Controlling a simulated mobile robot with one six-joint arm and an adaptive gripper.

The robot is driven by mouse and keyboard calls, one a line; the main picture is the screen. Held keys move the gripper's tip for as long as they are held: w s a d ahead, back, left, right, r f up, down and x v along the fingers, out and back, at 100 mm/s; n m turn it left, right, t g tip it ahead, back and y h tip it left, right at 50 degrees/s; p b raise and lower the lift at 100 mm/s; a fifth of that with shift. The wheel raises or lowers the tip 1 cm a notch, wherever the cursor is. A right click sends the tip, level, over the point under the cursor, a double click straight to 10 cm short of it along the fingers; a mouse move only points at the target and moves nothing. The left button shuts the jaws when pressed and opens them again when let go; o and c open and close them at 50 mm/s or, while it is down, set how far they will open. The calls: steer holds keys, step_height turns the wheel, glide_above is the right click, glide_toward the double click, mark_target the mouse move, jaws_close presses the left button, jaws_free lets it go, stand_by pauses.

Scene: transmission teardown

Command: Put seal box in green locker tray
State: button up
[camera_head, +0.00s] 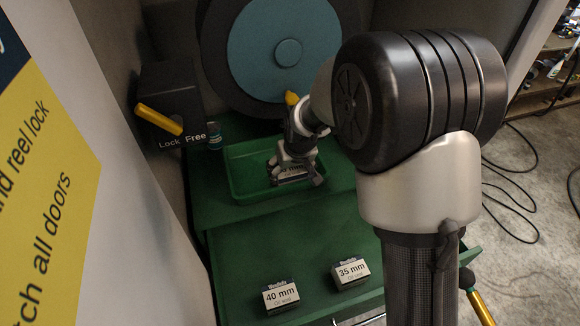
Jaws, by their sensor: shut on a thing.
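The green locker tray (247,176) sits on a green shelf inside the locker, below a large blue disc. My gripper (296,172) points down into the tray and is shut on a seal box (291,173). The box has a white label that is partly covered by the fingers. It is within the tray's outline; I cannot tell if it touches the tray floor.
Two more seal boxes, labelled 40 mm (281,296) and 35 mm (350,272), stand on the lower green surface (235,262). A yellow lever (159,119) marked Lock and Free is at left. A large blue reel (285,45) is behind.

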steer(key=shift+f, duration=0.2)
steer(key=o, duration=1.1)
steer(key=shift+r, duration=0.1)
steer(key=s+d+r, duration=0.2)
steer(key=s+r, duration=0.3)
steer(key=r, duration=0.3)
steer(key=s+d+r, duration=0.3)
steer(key=s+r, duration=0.3)
steer(key=r, duration=0.2)
steer(key=s+d+m, duration=0.1)
steer(key=s+d, duration=0.2)
steer(key=s, duration=0.8)
steer(key=s+d+m+h, duration=0.1)
steer(key=s+d+m, duration=0.1)
steer(key=s, duration=0.8)
steer(key=shift+s+d+r+b, duration=0.25)
steer(key=shift+s+d+b, duration=0.15)
steer(key=shift+d, duration=0.45)
